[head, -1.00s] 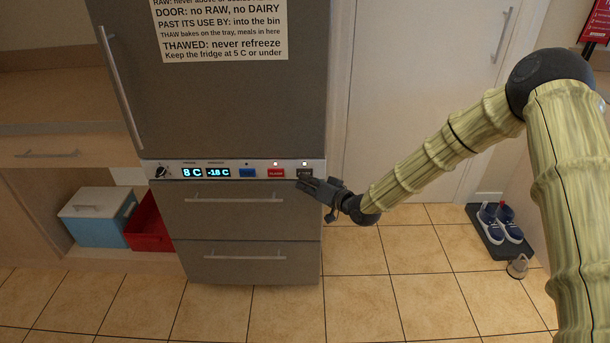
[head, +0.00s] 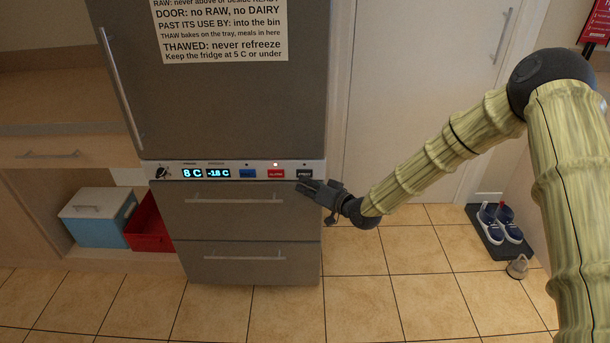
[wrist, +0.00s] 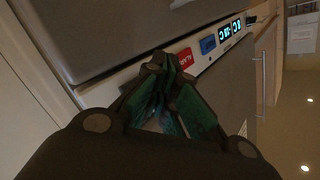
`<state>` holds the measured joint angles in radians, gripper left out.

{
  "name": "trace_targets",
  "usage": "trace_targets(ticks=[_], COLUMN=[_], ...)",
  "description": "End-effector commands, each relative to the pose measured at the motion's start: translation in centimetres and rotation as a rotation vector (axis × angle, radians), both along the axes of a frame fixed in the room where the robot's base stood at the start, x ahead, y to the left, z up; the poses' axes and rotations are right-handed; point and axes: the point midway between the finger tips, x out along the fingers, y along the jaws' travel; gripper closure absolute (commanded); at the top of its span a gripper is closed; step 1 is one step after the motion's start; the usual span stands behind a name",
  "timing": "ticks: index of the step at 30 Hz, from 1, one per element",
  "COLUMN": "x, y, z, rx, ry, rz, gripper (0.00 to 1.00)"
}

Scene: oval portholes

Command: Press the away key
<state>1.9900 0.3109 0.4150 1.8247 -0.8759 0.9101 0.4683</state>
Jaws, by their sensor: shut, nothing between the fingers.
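The fridge's control strip (head: 170,165) runs between the tall upper door and the drawers. At its right end is a dark key (head: 304,174), its label too small to read; it is the likely away key. The small lamp above it is dark. My gripper (head: 299,185) is shut and empty, just below and in front of this key, seemingly clear of it. In the wrist view my closed fingertips (wrist: 158,58) point at the strip and hide the dark key. The red alarm key (head: 276,174) and a blue key (head: 248,173) sit left of it.
Two displays (head: 205,173) read 8 C and -18 C, with a knob (head: 162,173) at their left. The lamp above the red key is lit. Drawer handles (head: 235,200) stick out below the strip. Shoes on a mat (head: 490,237) lie at right; the tiled floor between is free.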

Motion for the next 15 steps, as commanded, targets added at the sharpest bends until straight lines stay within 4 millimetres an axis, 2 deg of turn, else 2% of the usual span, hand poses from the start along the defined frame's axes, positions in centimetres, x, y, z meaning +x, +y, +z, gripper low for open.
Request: trace_targets(ticks=[7,15], x=[-0.3,-2.3], y=[0.0,0.0], z=[0.0,0.1], rx=[0.000,0.000], ry=[0.000,0.001], rz=[0.000,0.000], gripper=[1.00,1.00])
